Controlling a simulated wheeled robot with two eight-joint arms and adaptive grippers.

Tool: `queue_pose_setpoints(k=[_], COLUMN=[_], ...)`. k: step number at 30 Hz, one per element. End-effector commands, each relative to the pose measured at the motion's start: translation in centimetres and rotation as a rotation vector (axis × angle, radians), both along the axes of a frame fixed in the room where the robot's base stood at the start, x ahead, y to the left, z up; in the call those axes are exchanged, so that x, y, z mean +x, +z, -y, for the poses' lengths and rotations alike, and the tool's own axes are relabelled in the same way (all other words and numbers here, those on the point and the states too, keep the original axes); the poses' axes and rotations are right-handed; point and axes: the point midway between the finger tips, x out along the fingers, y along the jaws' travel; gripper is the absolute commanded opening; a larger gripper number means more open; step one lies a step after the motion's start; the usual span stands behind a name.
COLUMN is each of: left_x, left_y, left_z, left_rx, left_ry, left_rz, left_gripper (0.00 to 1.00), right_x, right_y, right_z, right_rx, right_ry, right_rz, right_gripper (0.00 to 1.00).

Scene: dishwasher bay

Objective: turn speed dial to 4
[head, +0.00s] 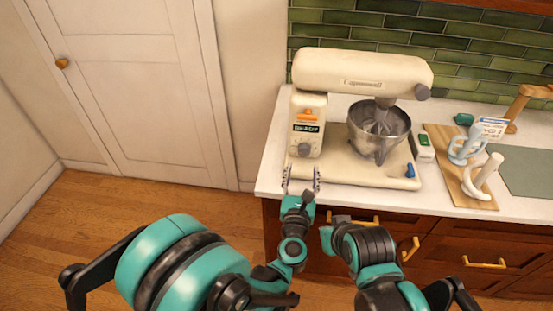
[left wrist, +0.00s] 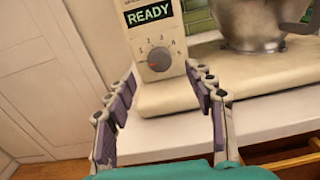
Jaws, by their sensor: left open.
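The speed dial (head: 303,149) is a small grey knob on the front of the cream stand mixer (head: 345,72). In the left wrist view the dial (left wrist: 158,59) has numbers around its upper side, and a red mark shows at its lower left. A display (left wrist: 149,14) above it reads READY. My left gripper (head: 302,179) is open and empty, in front of and below the dial. In the left wrist view its two fingers (left wrist: 163,108) stand apart, left and right of the dial, touching nothing visible. My right arm is low at the centre; its fingers are not visible.
A metal bowl (head: 378,132) sits under the mixer head. A wooden board (head: 450,150) with light-coloured mixer attachments lies to the right. A small green-and-white item (head: 424,146) is beside the mixer. The counter's front edge and drawer handles (head: 484,263) are below.

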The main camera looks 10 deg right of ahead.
Motion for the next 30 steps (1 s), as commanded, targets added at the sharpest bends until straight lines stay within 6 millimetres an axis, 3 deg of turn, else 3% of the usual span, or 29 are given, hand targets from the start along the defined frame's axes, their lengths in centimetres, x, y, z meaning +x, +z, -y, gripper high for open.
queue_pose_setpoints(k=[5,15,27,28,30], left_x=[1.2,6.3,7.4,7.4,7.4], left_y=[-0.7,-0.7,-0.5,-0.5,-0.5], left_z=[0.4,1.8,2.2,2.2,2.2], left_rx=[-0.034,-0.030,-0.029,-0.029,-0.029], left_ry=[0.011,0.010,0.009,0.009,0.009], left_rz=[-0.019,-0.017,-0.017,-0.017,-0.017], left_gripper=[0.54,0.54,0.54,0.52,0.33], right_x=[0.0,0.0,0.0,0.0,0.0], right_y=[-0.3,-1.4,-1.5,-1.5,-1.5], right_z=[0.0,0.0,0.0,0.0,0.0], right_rx=[0.000,0.000,0.000,0.000,0.000], right_ry=[0.000,0.000,0.000,0.000,0.000], right_rz=[0.000,0.000,0.000,0.000,0.000], right_gripper=[0.00,0.00,0.00,0.00,0.00])
